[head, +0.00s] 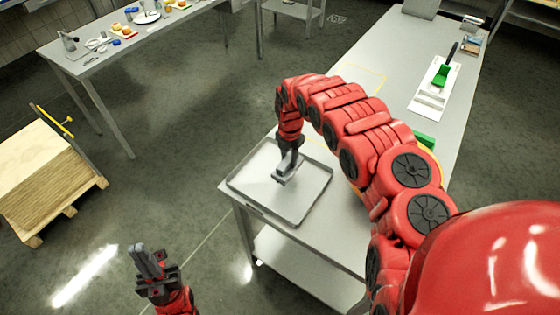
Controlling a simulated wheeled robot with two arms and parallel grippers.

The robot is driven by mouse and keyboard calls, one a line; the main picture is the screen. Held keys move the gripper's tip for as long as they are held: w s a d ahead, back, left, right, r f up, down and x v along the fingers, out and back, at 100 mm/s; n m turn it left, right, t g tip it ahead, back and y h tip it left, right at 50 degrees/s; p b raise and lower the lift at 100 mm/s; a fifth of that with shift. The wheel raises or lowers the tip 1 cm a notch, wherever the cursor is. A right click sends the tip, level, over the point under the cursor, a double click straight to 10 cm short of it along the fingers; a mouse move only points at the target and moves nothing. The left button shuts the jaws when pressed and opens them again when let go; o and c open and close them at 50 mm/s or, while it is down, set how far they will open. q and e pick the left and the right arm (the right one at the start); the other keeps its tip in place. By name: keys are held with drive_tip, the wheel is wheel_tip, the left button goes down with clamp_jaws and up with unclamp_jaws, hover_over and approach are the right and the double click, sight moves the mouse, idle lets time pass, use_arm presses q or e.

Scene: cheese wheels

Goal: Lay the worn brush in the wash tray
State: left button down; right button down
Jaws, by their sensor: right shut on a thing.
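A shallow grey metal tray (313,208), which I take for the wash tray, lies at the near left end of the long grey table. My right gripper (286,172) points down over the middle of this tray. It is shut on a small grey thing, probably the worn brush (283,179), mostly hidden by the fingers. I cannot tell whether this thing touches the tray floor. My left gripper (150,264) is low at the left, off the table above the floor. Its jaw gap is not clear.
A green brush-like thing with a dark handle (440,76) lies on a white board (432,98) further along the table. Another green thing (424,141) is partly behind my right arm. A wooden stack (45,180) stands left. A side table (95,58) holds food and dishes.

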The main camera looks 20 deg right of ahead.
drive_tip(key=shift+a, duration=0.8)
drive_tip(key=shift+w+a+f+p, duration=0.1)
drive_tip(key=shift+a+f+p, duration=0.3)
drive_tip(key=shift+f+p, duration=0.25)
drive_tip(key=shift+w+a+f+p, duration=0.1)
drive_tip(key=shift+a+f+p, duration=0.3)
drive_tip(key=shift+f+p, duration=0.2)
drive_tip(key=shift+d+f, duration=0.2)
drive_tip(key=shift+f, duration=0.4)
drive_tip(key=shift+f, duration=0.2)
drive_tip(key=c, duration=0.6)
unclamp_jaws()
drive_tip(key=shift+s, duration=0.1)
